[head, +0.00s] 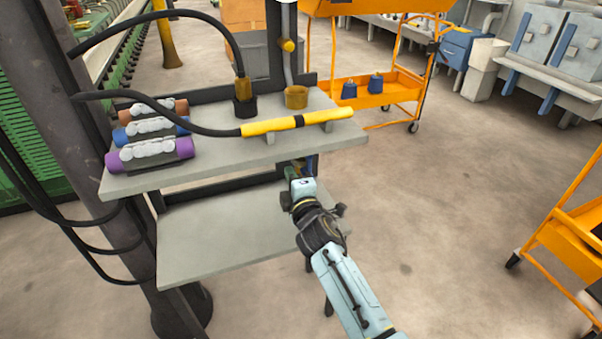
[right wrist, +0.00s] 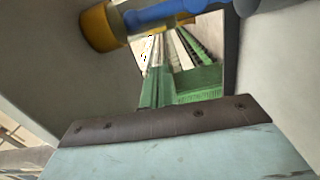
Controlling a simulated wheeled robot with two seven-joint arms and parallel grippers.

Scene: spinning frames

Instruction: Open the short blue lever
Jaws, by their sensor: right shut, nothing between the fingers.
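A blue lever (right wrist: 165,12) shows at the top of the right wrist view. It is a rounded blue bar running right from a yellow collar (right wrist: 98,28). I cannot make it out in the head view, where the upper grey shelf hides what lies beneath it. My right gripper (head: 294,169) is at the front edge of that shelf, just below it, with its tips partly hidden. It is shut and empty. In the right wrist view the lever lies beyond the dark bolted edge at the bottom, with a visible gap between. My left gripper is not in view.
The upper shelf (head: 225,168) carries spool-like rolls (head: 150,152), a yellow-handled tool (head: 300,122) and a black hose. A lower shelf (head: 215,235) is bare. A dark post (head: 105,150) stands left. Orange carts stand behind and at right; the floor (head: 440,210) between is clear.

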